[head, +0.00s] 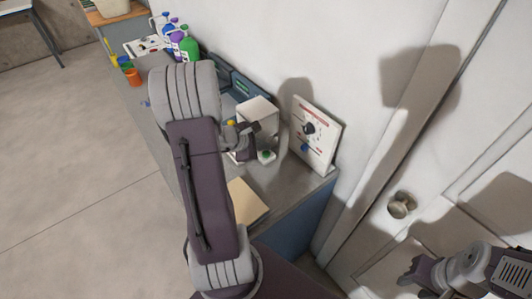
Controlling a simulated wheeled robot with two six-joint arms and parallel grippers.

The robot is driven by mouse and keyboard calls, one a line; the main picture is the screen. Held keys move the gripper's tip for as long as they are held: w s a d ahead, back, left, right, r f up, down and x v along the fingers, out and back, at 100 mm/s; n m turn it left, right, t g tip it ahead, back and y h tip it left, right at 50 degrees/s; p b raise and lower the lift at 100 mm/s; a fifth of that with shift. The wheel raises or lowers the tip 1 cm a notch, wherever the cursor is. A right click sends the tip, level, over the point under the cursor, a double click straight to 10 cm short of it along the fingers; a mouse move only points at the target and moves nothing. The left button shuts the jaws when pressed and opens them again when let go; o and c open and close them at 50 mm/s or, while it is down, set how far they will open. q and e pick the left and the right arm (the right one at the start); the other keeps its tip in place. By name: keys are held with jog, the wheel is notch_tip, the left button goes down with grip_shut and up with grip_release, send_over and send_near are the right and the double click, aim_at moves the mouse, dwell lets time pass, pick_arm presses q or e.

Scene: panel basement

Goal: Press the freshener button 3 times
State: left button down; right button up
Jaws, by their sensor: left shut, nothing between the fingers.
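A white box-shaped unit (258,112), which looks like the freshener, stands on the grey counter near the wall. A small green button (266,154) on a pale base shows at its front. My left gripper (252,133) is shut and empty, in front of the white unit and a little above and left of the green button. I cannot tell whether it touches anything. My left arm hides part of the counter and the unit's left side. My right gripper (410,277) is at the lower right, near the door and away from the counter; its fingers are too small to read.
A white panel (323,116) with a black knob and a blue knob stands right of the unit. Several bottles (188,46) and an orange cup (133,77) are at the counter's far end. A tan board (248,201) lies near. A door knob (401,205) is at right.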

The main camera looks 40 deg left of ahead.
aim_at(264, 155)
dwell(0.3)
pick_arm(q)
jog(key=shift+f+b, duration=0.45)
jog(key=shift+b, duration=0.15)
jog(key=shift+f+b, duration=0.45)
jog(key=shift+b, duration=0.1)
dwell(0.5)
jog(key=shift+r, duration=0.1)
jog(key=shift+r+p, duration=0.6)
jog(key=shift+r, duration=0.2)
notch_tip(264, 155, up, 5)
jog(key=p, duration=0.4)
jog(key=shift+r, duration=0.1)
dwell(0.3)
